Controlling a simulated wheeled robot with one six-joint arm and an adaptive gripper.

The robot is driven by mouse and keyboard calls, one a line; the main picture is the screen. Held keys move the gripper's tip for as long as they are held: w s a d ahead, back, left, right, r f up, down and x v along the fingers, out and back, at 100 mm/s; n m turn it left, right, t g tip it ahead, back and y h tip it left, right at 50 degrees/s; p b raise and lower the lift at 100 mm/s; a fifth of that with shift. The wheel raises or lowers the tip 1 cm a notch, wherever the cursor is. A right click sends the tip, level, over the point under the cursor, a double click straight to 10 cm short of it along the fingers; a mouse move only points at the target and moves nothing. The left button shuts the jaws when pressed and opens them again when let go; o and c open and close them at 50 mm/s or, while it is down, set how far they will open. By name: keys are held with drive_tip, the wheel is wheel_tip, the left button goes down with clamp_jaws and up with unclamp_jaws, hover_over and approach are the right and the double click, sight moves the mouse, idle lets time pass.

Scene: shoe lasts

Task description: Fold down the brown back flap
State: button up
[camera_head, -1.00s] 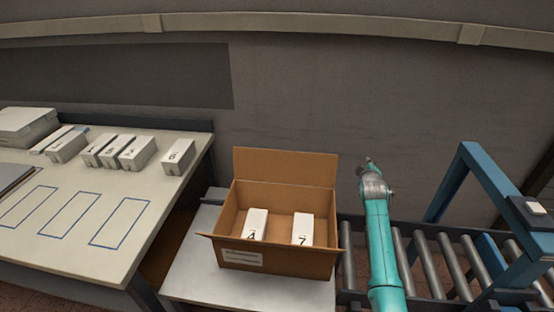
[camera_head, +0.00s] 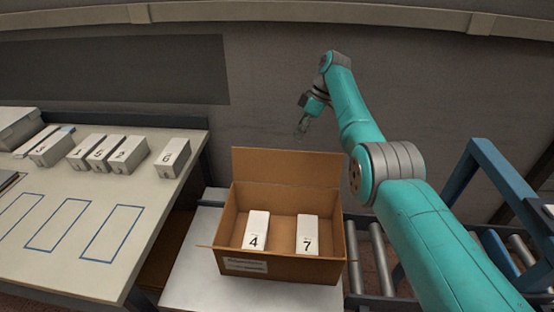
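The brown cardboard box (camera_head: 282,267) stands open on a light stand. Its back flap (camera_head: 287,167) stands upright along the far edge. Two white boxes stand inside, marked 4 (camera_head: 256,231) and 7 (camera_head: 307,234). My gripper (camera_head: 300,133) hangs above and behind the top edge of the back flap, apart from it, pointing down. Its fingers are small and dark against the wall, and I cannot tell if they are open or shut. No held object shows.
A table (camera_head: 60,265) on the left carries several numbered white boxes (camera_head: 128,155) and blue outlined rectangles. A roller conveyor (camera_head: 378,258) with a blue frame (camera_head: 503,190) is at the right. The stand's top (camera_head: 190,272) is bare left of the box.

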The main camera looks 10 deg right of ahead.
sight(283, 159)
drive_tip(key=x, duration=0.7)
drive_tip(key=s+x, duration=0.1)
drive_tip(key=x, duration=0.3)
drive_tip(key=shift+a+r, duration=0.2)
drive_tip(key=shift+a, duration=0.25)
drive_tip(key=shift+c, duration=0.2)
clamp_jaws()
